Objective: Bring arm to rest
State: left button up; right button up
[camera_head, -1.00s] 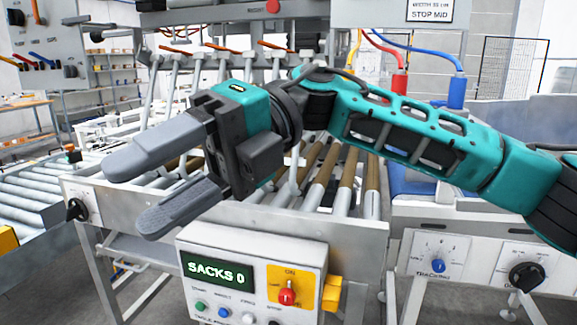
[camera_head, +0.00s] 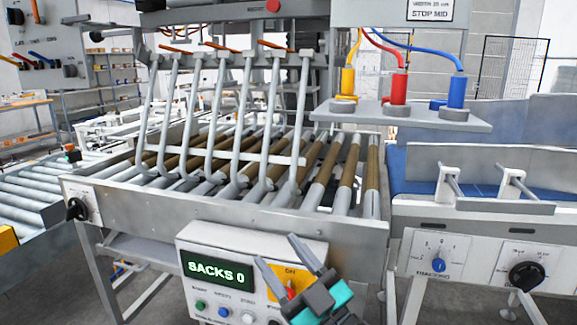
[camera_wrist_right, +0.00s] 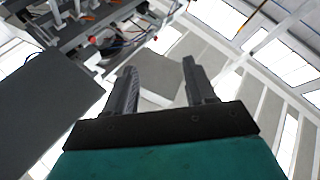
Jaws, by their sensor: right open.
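My right gripper (camera_head: 287,263) is at the bottom middle of the head view, in front of the control box (camera_head: 205,245) that reads "SACKS 0". Its two grey fingers point up and to the left, apart and with nothing between them. They cover part of the box's yellow "ON" panel (camera_head: 304,268) and its red switch. In the right wrist view the gripper (camera_wrist_right: 160,75) also shows open and empty, aimed up at the ceiling and structure. My left gripper is in neither view.
A roller table (camera_head: 345,180) with slanted grey bars stands behind the box. A shelf (camera_head: 430,118) holds yellow, red and blue plugs at the right. A blue belt (camera_head: 420,175) and panels with a blue knob (camera_head: 439,265) and a black knob (camera_head: 526,275) are at the right.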

jog(key=s+d+f+m+h, duration=0.2)
jog(key=d+f+m+h, duration=0.15)
jog(key=f, duration=0.45)
jog(key=s+d+f+m+h, duration=0.1)
jog(key=d+f+m+h, duration=0.2)
jog(key=d+f+h, duration=0.35)
jog(key=s+d+f+m+g+h, duration=0.2)
jog(key=s+d+f+g, duration=0.1)
jog(key=s+f, duration=0.4)
jog(key=s+d+f+m+g+h, duration=0.1)
jog(key=s+d+f+g, duration=0.2)
jog(key=f, duration=0.7)
jog(key=s+d, duration=0.2)
jog(key=s, duration=0.2)
jog(key=shift+s+d+m+g+h, duration=0.2)
jog(key=shift+d+m+g+h, duration=0.05)
jog(key=shift+m+g+h, duration=0.15)
